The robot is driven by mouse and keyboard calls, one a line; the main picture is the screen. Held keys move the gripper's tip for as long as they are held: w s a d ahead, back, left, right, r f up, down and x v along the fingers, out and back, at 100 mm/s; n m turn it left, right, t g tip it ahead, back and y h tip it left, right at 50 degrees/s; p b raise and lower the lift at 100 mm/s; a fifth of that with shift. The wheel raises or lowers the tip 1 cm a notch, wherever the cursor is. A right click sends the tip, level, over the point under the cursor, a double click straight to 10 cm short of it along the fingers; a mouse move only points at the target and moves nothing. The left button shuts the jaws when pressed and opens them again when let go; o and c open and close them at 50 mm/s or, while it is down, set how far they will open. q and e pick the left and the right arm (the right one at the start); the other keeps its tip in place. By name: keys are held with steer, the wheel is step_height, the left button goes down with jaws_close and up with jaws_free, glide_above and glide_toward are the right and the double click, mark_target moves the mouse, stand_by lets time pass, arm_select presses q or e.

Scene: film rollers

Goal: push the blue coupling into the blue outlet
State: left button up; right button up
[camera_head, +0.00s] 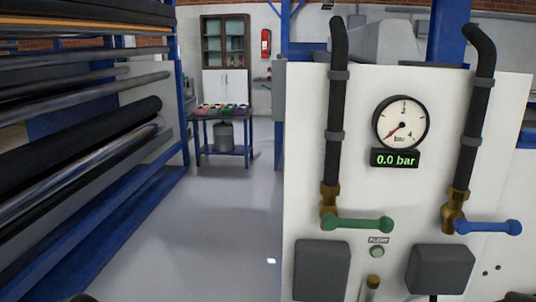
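No blue coupling and no blue outlet can be made out in the head view. The nearest blue part on the white panel (305,215) is a blue lever handle (487,227) on a brass valve (453,212) at the right. A brass fitting (373,284) stands at the bottom edge below the flow indicator (377,252); its lower part is cut off. Neither gripper can be made out; only small dark shapes show at the bottom left and bottom right edges.
A green lever handle (358,224), a gauge (402,122) and a display (395,158) reading 0.0 bar are on the panel. Two dark grey boxes (321,270) (441,268) stick out below. A roller rack (100,215) stands at left. The floor (205,235) between is clear.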

steer(key=shift+c, duration=0.2)
jaws_close()
stand_by(0.5)
steer(key=shift+r, duration=0.15)
steer(key=shift+r+p, duration=2.15)
steer(key=shift+r, duration=0.75)
steer(key=shift+a, duration=0.1)
